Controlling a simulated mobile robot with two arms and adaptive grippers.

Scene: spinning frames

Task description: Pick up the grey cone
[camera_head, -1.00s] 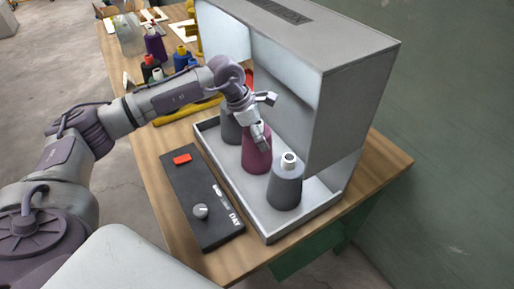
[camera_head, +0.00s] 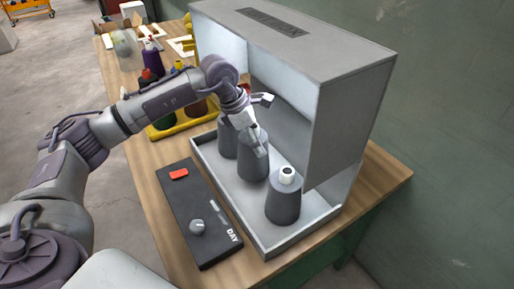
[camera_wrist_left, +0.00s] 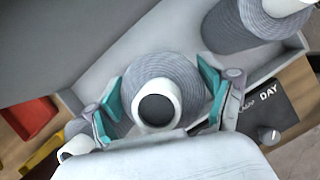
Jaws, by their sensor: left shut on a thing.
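Three grey cones of thread stand upright in the tray of a grey booth. The middle grey cone (camera_head: 251,165) is between the fingers of my left gripper (camera_head: 257,140), which is shut on it near its top. In the left wrist view the teal pads of my left gripper (camera_wrist_left: 165,98) press on both sides of this cone (camera_wrist_left: 165,65), around its white tube. The front grey cone (camera_head: 283,203) and the rear grey cone (camera_head: 227,138) stand apart from the fingers. The rear one is partly hidden by my arm. My right gripper is not in view.
The grey booth (camera_head: 345,110) closes over the tray (camera_head: 262,240) at the back and right. A black control panel (camera_head: 200,215) with a red button and a knob lies to the left. A yellow rack (camera_head: 180,127) with coloured cones stands behind my arm.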

